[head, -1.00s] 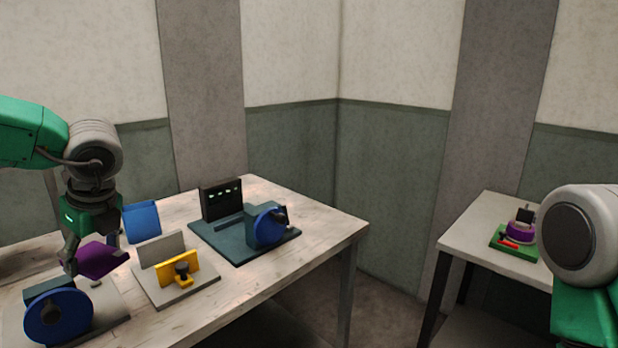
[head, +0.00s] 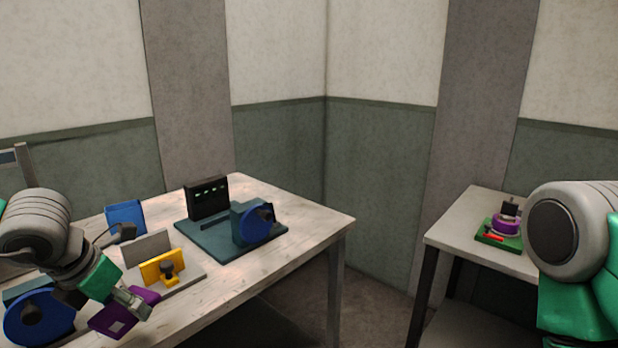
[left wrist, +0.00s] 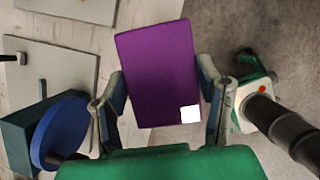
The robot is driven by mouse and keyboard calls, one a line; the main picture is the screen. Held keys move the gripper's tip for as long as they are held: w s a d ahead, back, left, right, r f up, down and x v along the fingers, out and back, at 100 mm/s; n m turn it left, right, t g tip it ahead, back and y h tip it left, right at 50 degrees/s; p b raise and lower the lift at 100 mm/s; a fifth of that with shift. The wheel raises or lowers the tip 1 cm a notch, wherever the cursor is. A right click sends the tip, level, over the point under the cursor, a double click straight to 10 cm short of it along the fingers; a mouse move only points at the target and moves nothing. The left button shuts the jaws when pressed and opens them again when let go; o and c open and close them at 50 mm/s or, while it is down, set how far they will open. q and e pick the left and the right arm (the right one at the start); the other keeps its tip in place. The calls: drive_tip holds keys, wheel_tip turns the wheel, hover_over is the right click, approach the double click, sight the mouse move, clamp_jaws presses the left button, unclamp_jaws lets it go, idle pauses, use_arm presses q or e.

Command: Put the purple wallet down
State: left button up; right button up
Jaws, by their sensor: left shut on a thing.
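The purple wallet (head: 124,314) is a flat purple block with a white square on one corner. My left gripper (head: 136,304) is shut on it in the head view, near the front edge of the wooden table (head: 262,276). In the left wrist view the wallet (left wrist: 158,70) sits between the two fingers of my left gripper (left wrist: 162,100), with table to its left and floor to its right. Whether the wallet touches the table is hard to tell. Of my right arm only upper links show, at the right edge; its gripper is out of view.
A yellow clamp fixture (head: 162,268) on a grey plate, a blue upright holder (head: 125,216) and a dark machine with a blue wheel (head: 252,224) stand on the table. A blue wheel (head: 40,318) is at lower left. A side table (head: 470,228) holds a green-based device (head: 499,238).

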sight(130, 317)
use_arm(q)
drive_tip(key=d+m, duration=0.1)
drive_tip(key=m, duration=0.1)
drive_tip(key=f+m+h, duration=0.1)
drive_tip(key=s+d+f+m+g, duration=0.1)
drive_tip(key=m, duration=0.1)
drive_tip(key=shift+d+f+m+h, duration=0.1)
drive_tip(key=shift+d+m+h, duration=0.2)
drive_tip(key=shift+h, duration=0.1)
drive_tip(key=shift+s+d+f+m+g, duration=0.2)
drive_tip(key=shift+f+m+g, duration=0.1)
drive_tip(key=shift+m, duration=0.5)
drive_tip(key=s+d+f+m+g+y, duration=0.1)
drive_tip(key=s+d+f+m+g, duration=0.2)
drive_tip(key=m, duration=1)
drive_tip(key=s+d+f+m+g+y+b, duration=0.1)
drive_tip(key=s+d+f+m+g+y, duration=0.1)
drive_tip(key=m, duration=1.1)
wheel_tip(130, 317, down, 4)
drive_tip(key=s+d+g, duration=0.1)
drive_tip(key=d+g, duration=0.1)
drive_tip(key=d, duration=0.1)
drive_tip(key=shift+s+r, duration=0.15)
drive_tip(key=shift+s, duration=0.2)
use_arm(e)
drive_tip(key=shift+d+f, duration=0.1)
drive_tip(key=shift+f, duration=0.65)
